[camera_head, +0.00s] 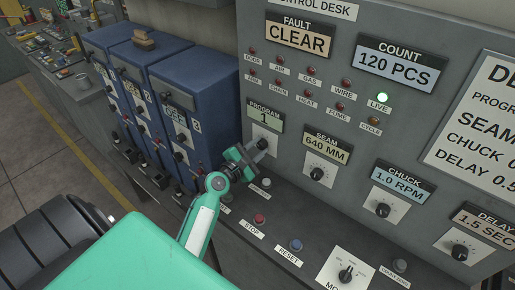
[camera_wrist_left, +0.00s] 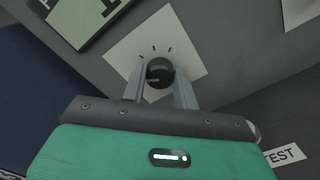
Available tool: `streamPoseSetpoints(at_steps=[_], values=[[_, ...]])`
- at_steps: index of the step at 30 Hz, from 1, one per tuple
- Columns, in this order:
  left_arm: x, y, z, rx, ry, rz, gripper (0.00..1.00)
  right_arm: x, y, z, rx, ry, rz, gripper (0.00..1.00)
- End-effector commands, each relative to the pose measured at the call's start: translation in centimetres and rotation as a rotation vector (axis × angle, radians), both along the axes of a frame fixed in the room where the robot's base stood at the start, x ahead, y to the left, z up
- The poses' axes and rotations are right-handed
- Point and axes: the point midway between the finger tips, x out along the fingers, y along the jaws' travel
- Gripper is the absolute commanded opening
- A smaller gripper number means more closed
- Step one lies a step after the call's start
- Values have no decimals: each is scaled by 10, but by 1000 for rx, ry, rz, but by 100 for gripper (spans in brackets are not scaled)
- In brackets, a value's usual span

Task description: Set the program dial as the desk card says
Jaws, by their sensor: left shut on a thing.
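The program dial (camera_head: 262,144) is a dark knob on a white plate, below the PROGRAM display (camera_head: 265,118), which reads 1. My left gripper (camera_head: 251,151) is shut on this dial and hides part of it. In the left wrist view the dial (camera_wrist_left: 159,69) sits between the two fingers of my left gripper (camera_wrist_left: 159,84), with tick marks above it. The desk card (camera_head: 480,125) is at the right and is cut off by the picture edge. Its PROGRAM value is not visible. My right gripper is not in view.
The seam dial (camera_head: 317,174), chuck dial (camera_head: 382,210) and delay dial (camera_head: 460,252) stand to the right. The stop button (camera_head: 259,219), reset button (camera_head: 295,245) and mode dial (camera_head: 345,274) are on the lower ledge. Blue cabinets (camera_head: 205,75) stand at the left.

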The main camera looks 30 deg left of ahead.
Motion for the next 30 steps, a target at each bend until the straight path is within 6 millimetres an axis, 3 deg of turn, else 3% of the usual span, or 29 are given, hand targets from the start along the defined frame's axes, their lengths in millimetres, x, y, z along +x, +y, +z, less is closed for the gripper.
streamPoseSetpoints(at_steps=[11,30], values=[[0,-1,-2,126,-8,-2,7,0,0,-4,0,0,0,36],[0,-1,-2,706,-53,-5,7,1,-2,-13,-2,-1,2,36]])
